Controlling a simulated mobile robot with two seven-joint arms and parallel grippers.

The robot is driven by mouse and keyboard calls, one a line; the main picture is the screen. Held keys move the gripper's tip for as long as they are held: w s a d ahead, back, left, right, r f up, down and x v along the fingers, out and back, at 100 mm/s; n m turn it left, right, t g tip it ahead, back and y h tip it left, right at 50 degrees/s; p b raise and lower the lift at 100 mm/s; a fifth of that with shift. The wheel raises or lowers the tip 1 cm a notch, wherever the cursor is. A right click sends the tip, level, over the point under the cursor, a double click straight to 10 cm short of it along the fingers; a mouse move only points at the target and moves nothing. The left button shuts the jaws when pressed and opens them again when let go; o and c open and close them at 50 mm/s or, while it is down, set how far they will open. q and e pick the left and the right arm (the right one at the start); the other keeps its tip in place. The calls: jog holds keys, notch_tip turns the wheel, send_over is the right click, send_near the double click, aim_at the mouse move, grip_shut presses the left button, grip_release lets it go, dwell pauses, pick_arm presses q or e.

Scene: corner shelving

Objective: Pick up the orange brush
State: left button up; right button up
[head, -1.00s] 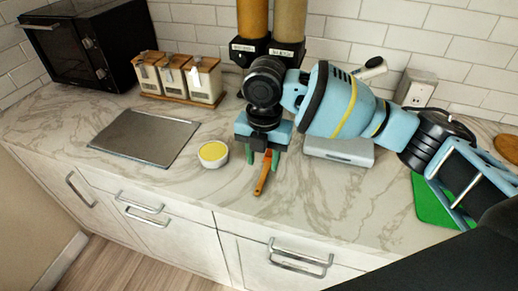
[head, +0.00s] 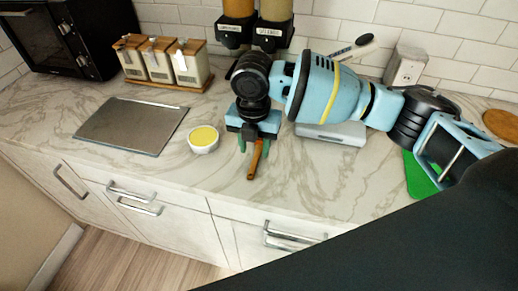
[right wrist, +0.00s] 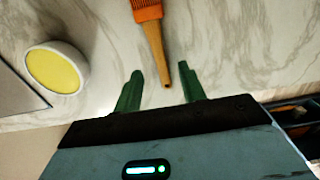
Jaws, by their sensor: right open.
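The orange brush (head: 254,160) lies on the marble counter, its handle pointing towards the front edge. In the right wrist view, its orange head (right wrist: 147,10) is at the top edge, partly cut off, and its wooden handle (right wrist: 154,48) runs down between the fingers. My right gripper (head: 253,147) is over the brush with its green fingers pointing down. It also shows in the right wrist view (right wrist: 160,72), open, with one finger on each side of the handle end and a gap on both sides. My left gripper is not in view.
A white bowl with yellow contents (head: 203,139) stands left of the brush. A grey board (head: 132,125) lies farther left. Lidded canisters (head: 159,60), a black microwave (head: 60,40) and dispensers (head: 272,35) stand behind. A grey flat object (head: 332,134) lies under my right arm.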

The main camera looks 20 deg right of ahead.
aim_at(255, 160)
notch_tip(255, 160, down, 4)
jog(key=shift+d+r, duration=0.1)
jog(key=shift+r, duration=0.15)
grip_shut()
jog(key=shift+r, duration=0.1)
jog(key=shift+w+r, duration=0.1)
jog(key=shift+r, duration=0.7)
jog(key=shift+s+a+r, duration=0.15)
jog(key=shift+r, duration=0.35)
jog(key=shift+s+a+r, duration=0.1)
jog(key=shift+a+r, duration=0.05)
jog(key=shift+r, duration=0.35)
jog(key=s+a+r, duration=0.1)
jog(key=s+a, duration=0.9)
jog(key=s, duration=0.1)
jog(key=shift+a+r, duration=0.15)
jog(key=shift+a, duration=0.15)
